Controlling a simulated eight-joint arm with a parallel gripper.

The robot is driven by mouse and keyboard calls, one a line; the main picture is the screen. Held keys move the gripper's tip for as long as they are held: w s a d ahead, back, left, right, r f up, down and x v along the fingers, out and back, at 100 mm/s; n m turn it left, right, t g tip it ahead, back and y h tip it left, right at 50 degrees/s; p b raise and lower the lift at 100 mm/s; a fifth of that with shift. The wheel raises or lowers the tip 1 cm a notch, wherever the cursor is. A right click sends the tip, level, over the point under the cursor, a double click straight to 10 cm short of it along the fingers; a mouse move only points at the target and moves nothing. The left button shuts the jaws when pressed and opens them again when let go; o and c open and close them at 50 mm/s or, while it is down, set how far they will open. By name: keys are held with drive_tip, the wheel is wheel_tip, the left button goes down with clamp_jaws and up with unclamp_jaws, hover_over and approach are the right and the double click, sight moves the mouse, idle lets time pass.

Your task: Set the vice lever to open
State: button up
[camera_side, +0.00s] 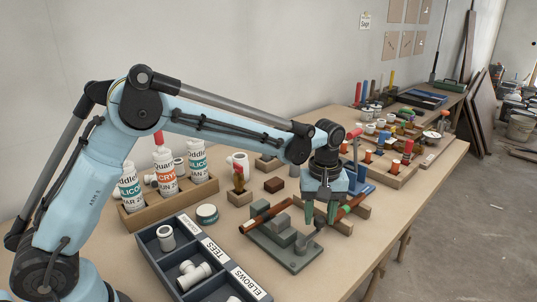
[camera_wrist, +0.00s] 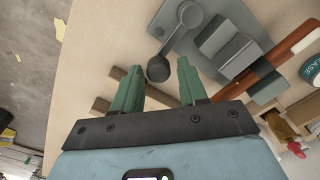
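The vice is a grey-green baseplate (camera_side: 297,263) with stepped grey blocks (camera_side: 283,230), and it also shows in the wrist view (camera_wrist: 226,47). Its grey lever (camera_wrist: 175,38) runs from a round pivot (camera_wrist: 190,14) to a dark ball knob (camera_wrist: 158,68). My gripper (camera_side: 320,212) is over the right side of the vice, pointing down. Its two green fingers (camera_wrist: 159,66) are apart. In the wrist view the knob appears between the fingertips, with gaps on both sides. I cannot tell whether it is at fingertip height or below. In the side view the fingers partly hide the lever.
A reddish-brown bar (camera_wrist: 290,48) lies along the vice blocks. Wooden strips (camera_side: 338,226) lie to the right. A black tray (camera_side: 165,276) of white fittings, a round tin (camera_side: 207,213) and a wooden box of cartridges (camera_side: 135,222) stand left. The table's front right edge is close.

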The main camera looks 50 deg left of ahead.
sight(317, 218)
drive_tip(key=shift+o, duration=0.8)
wheel_tip(317, 218, up, 12)
idle(0.3)
drive_tip(key=s+a+r+m+t, duration=0.2)
drive_tip(key=s+a+m+t, duration=0.3)
drive_tip(key=s, duration=0.5)
drive_tip(key=s+a+f+m+t, duration=0.2)
drive_tip(key=s+a+f+m, duration=0.2)
drive_tip(key=s+f, duration=0.2)
drive_tip(key=shift+s+a, duration=0.4)
drive_tip(key=shift+s, duration=1)
